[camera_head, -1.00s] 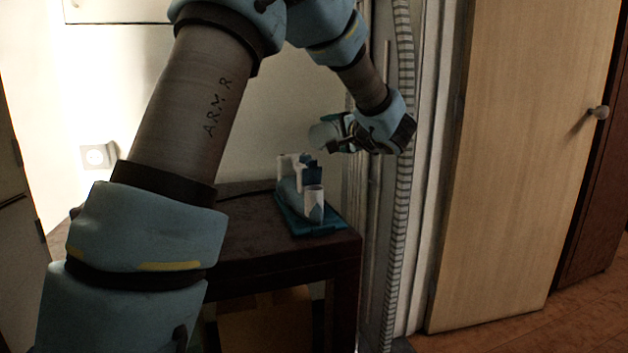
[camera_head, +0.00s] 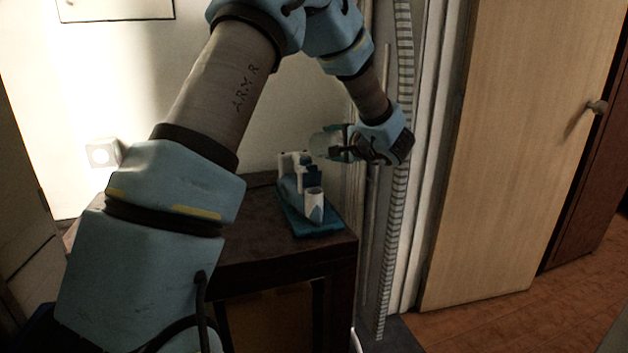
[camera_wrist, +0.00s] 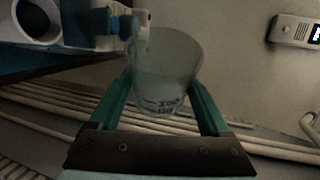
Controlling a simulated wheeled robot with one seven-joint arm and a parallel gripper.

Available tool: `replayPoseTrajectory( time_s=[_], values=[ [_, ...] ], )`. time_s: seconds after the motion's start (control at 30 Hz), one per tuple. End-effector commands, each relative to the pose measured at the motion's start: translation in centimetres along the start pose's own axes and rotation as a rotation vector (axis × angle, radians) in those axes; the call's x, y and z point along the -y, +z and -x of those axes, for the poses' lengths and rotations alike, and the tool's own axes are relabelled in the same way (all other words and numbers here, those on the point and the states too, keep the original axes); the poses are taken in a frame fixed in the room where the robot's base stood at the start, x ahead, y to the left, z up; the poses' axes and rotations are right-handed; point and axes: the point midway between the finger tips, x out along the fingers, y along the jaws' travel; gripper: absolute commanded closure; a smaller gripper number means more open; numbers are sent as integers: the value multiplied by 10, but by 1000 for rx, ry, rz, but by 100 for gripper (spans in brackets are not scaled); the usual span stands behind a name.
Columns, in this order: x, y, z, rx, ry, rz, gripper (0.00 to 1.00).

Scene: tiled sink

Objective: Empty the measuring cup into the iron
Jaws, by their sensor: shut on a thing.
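The measuring cup (camera_wrist: 165,68) is translucent with dark markings, held between the two green fingers of my gripper (camera_wrist: 163,95) in the wrist view. In the head view the cup (camera_head: 325,144) is in my gripper (camera_head: 343,146), above and to the right of the iron. The iron (camera_head: 312,205) is white and blue and stands on a teal base on the dark table. Its white round opening (camera_wrist: 38,20) shows at the upper left of the wrist view, left of the cup. I cannot tell what is in the cup.
The dark table (camera_head: 265,243) carries the iron near its right end. A wall with pipes (camera_wrist: 70,115) is close to my gripper. A wooden door (camera_head: 505,150) stands to the right. A wall socket (camera_head: 101,153) is at the left.

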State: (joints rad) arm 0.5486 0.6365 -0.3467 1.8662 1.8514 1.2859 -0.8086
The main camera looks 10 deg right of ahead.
Motion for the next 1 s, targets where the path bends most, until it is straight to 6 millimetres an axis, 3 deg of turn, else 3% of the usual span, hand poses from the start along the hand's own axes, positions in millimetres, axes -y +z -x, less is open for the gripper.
replayPoseTrajectory(
  time_s=[0.13, 0.27, 0.67, 1.0],
  values=[
    [4, 0, 1, 10, 17, -40, 87],
    [-5, -6, -2, 34, 64, -158, 87],
    [10, -6, 1, 94, 177, -436, 87],
    [-8, -8, -3, 160, 300, -732, 87]
  ],
)
